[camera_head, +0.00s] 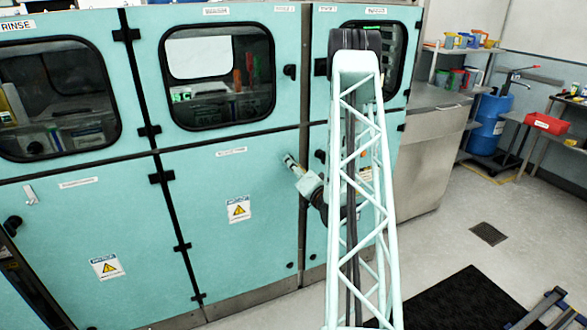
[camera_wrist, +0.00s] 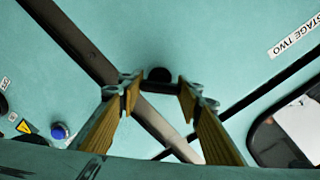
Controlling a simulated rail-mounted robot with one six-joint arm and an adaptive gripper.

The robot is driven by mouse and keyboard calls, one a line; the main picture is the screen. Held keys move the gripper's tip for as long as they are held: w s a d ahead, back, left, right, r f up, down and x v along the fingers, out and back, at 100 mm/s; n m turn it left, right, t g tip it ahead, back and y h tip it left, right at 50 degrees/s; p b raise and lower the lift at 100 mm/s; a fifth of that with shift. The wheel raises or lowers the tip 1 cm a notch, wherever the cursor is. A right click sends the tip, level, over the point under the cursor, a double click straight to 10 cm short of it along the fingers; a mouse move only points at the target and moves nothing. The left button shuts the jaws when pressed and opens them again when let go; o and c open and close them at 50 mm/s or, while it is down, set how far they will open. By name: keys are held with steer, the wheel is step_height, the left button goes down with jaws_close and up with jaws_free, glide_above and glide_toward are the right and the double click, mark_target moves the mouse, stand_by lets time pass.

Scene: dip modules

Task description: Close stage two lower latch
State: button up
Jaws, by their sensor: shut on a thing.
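The teal stage two lower panel (camera_head: 220,210) stands flush with its frame in the head view. My gripper (camera_head: 289,159) reaches to its upper right corner, and my arm crosses in front of the panel to the right. In the wrist view, the yellow-padded fingers of my gripper (camera_wrist: 158,92) are on either side of the black lower latch (camera_wrist: 160,75) and shut on it. Only the latch's rounded end shows between the fingertips. Its turn angle cannot be told. In the head view, my gripper hides the latch.
A black latch (camera_head: 290,72) sits beside the window (camera_head: 218,75) above. Another black latch (camera_head: 320,156) is on the panel to the right, near my arm. A dark mat (camera_head: 440,302) lies on the floor. A red bin (camera_head: 549,123) and a blue drum (camera_head: 489,122) stand at right.

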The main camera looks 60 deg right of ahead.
steer(key=m+b, duration=0.1)
steer(key=m, duration=0.3)
steer(key=shift+m, duration=2.2)
steer(key=o, duration=0.9)
steer(key=shift+s+a, duration=0.1)
steer(key=shift+s, duration=0.05)
steer(key=shift+v, duration=5.85)
